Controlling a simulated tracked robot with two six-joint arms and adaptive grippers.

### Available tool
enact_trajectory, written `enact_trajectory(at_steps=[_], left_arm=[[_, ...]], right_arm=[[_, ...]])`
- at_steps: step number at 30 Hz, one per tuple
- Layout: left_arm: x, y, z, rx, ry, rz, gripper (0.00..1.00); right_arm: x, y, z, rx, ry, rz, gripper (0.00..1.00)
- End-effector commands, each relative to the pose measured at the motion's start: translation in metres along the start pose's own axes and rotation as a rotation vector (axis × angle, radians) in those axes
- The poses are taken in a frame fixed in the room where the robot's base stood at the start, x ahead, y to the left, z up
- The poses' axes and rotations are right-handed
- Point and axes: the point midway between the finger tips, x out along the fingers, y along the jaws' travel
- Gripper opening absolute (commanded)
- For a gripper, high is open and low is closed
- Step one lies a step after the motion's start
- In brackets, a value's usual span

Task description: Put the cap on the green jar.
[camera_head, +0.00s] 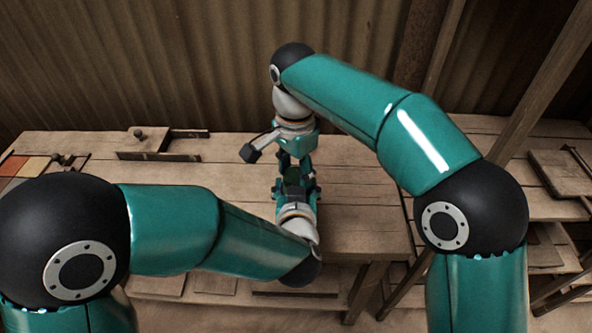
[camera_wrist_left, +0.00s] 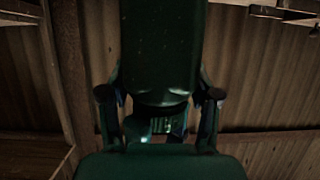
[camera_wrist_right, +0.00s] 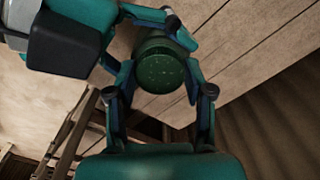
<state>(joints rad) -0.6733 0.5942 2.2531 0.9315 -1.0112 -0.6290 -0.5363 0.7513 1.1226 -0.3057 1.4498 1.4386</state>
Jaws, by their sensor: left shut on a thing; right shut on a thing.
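My left gripper (camera_head: 296,183) and right gripper (camera_head: 294,160) meet above the bench, the right one over the left. In the left wrist view a large dark green cylinder, apparently the green jar (camera_wrist_left: 162,50), stands between my left fingers, shut on it. In the right wrist view a round, speckled green face, apparently the cap (camera_wrist_right: 160,70), lies between my right fingers, shut on it. My left gripper's fingers show just beyond it. The fingers hide most of both pieces in the head view. I cannot tell whether cap and jar touch.
The wooden bench (camera_head: 100,140) is mostly bare around the grippers. A small wooden block with a knob (camera_head: 143,139) sits at its back left, coloured tiles (camera_head: 35,166) at its left end. A wooden post (camera_head: 535,85) and side shelf (camera_head: 563,172) stand at right.

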Motion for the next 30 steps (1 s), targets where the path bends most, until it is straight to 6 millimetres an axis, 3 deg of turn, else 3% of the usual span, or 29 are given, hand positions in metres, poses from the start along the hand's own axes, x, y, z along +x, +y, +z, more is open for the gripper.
enact_trajectory(at_steps=[18, 23, 30], left_arm=[[-0.0009, 0.0017, 0.0001, 0.004, 0.000, 0.005, 0.00], [-0.0010, 0.0016, 0.0002, 0.004, 0.000, 0.005, 0.00], [-0.0009, 0.0013, 0.0004, 0.003, -0.001, 0.004, 0.00]], right_arm=[[-0.0004, -0.0049, -0.0045, 1.320, -0.003, -0.010, 0.42], [-0.0004, -0.0049, -0.0052, 1.474, -0.003, -0.010, 0.42], [-0.0004, -0.0049, -0.0056, 1.491, -0.003, -0.011, 0.42]])
